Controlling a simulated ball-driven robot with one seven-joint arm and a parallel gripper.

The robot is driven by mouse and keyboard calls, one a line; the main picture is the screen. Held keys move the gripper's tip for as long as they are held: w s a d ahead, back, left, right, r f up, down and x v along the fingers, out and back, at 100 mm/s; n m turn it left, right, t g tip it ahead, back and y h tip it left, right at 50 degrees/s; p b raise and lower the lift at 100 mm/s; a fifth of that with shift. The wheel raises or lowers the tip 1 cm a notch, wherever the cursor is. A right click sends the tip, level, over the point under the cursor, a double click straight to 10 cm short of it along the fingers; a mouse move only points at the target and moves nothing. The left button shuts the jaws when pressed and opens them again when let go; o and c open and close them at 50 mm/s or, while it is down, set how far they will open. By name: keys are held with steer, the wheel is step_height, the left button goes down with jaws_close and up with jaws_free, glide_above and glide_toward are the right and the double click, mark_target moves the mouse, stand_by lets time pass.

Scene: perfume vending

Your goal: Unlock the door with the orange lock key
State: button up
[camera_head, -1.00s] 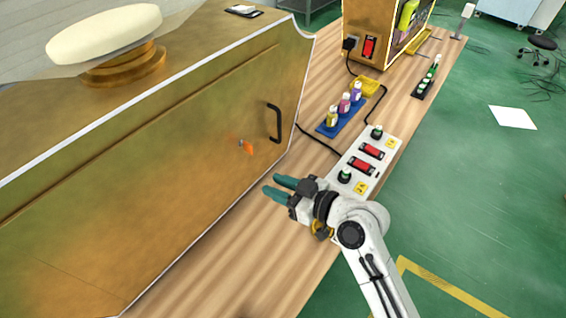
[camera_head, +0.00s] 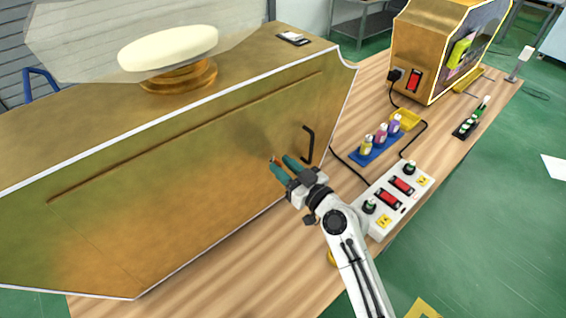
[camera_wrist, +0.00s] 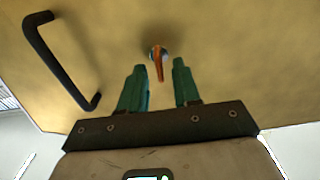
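The orange lock key (camera_wrist: 158,66) sits in the lock on the brass-coloured door (camera_head: 190,170). In the wrist view it hangs from a dark round lock, between and just beyond my fingertips. In the head view my fingers mostly hide it; a small orange bit (camera_head: 274,160) shows by the tips. My gripper (camera_head: 283,164) has teal fingers and reaches the door front near the lock. In the wrist view my gripper (camera_wrist: 159,72) is open, with a gap on both sides of the key. The black door handle (camera_head: 308,145) is right of the key, and on the left in the wrist view (camera_wrist: 62,62).
A second brass machine (camera_head: 420,55) stands at the back right.

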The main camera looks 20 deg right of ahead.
steer(key=shift+w+a, duration=0.1)
steer(key=shift+w, duration=0.25)
steer(key=shift+c, duration=0.3)
jaws_close()
